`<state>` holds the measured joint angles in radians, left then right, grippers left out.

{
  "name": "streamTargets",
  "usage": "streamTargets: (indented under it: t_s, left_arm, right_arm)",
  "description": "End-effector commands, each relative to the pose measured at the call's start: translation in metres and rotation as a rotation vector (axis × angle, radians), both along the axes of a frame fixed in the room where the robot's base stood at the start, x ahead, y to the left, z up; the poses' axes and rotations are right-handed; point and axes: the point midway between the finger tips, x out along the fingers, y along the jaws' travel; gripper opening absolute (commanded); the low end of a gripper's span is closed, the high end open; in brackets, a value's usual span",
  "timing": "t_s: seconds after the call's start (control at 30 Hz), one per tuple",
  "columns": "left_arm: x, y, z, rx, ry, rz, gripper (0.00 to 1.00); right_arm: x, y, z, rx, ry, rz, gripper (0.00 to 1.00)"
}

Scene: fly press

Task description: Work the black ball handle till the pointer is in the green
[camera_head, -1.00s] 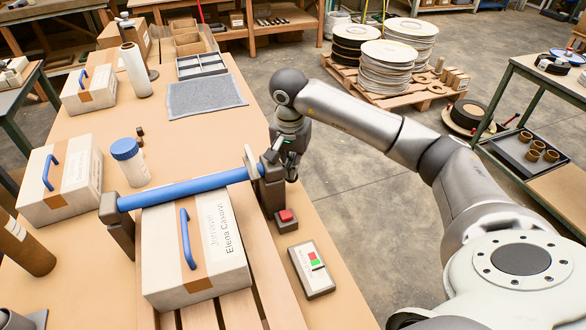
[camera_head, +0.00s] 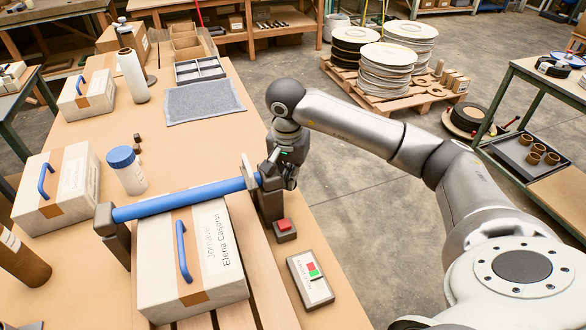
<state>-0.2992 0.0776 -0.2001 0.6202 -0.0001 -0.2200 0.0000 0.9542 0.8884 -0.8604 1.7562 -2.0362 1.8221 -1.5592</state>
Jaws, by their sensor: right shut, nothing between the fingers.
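My right gripper (camera_head: 279,176) is shut, with its fingers pointing down beside the grey upright at the right end of a blue bar (camera_head: 185,199). I cannot make out the black ball handle; the gripper and dark parts there may hide it. A pale flat plate (camera_head: 248,174) stands upright at the bar's right end. A small panel (camera_head: 311,281) with a red and a green patch lies in front of the upright; its pointer is too small to read. My left gripper is not in view.
A box (camera_head: 221,283) with a blue handle sits under the bar. A red button (camera_head: 284,224) stands at the upright's foot. A blue-lidded jar (camera_head: 127,171), more boxes and a grey mat (camera_head: 203,101) are further left and back.

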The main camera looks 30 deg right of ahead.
Motion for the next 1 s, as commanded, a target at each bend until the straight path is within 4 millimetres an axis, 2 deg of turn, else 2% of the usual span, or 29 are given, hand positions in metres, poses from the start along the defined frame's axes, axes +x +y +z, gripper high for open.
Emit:
streamTargets:
  t_s: [0.03, 0.17, 0.5, 0.7, 1.0]
  left_arm:
    - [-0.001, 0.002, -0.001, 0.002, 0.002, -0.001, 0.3]
    - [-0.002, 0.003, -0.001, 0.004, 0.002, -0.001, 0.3]
    - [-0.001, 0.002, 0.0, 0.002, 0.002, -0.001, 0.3]
    - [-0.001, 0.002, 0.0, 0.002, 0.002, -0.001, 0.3]
    - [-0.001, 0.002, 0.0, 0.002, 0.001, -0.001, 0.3]
  right_arm:
    - [-0.01, 0.014, -0.01, 0.012, 0.034, 0.044, 0.0]
    - [-0.009, 0.013, -0.005, 0.012, 0.034, 0.043, 0.0]
    - [-0.002, 0.005, 0.047, 0.011, 0.015, 0.023, 0.0]
    - [0.0, -0.001, 0.068, 0.01, 0.01, 0.007, 0.0]
    - [0.001, -0.003, 0.073, 0.009, 0.008, 0.0, 0.0]
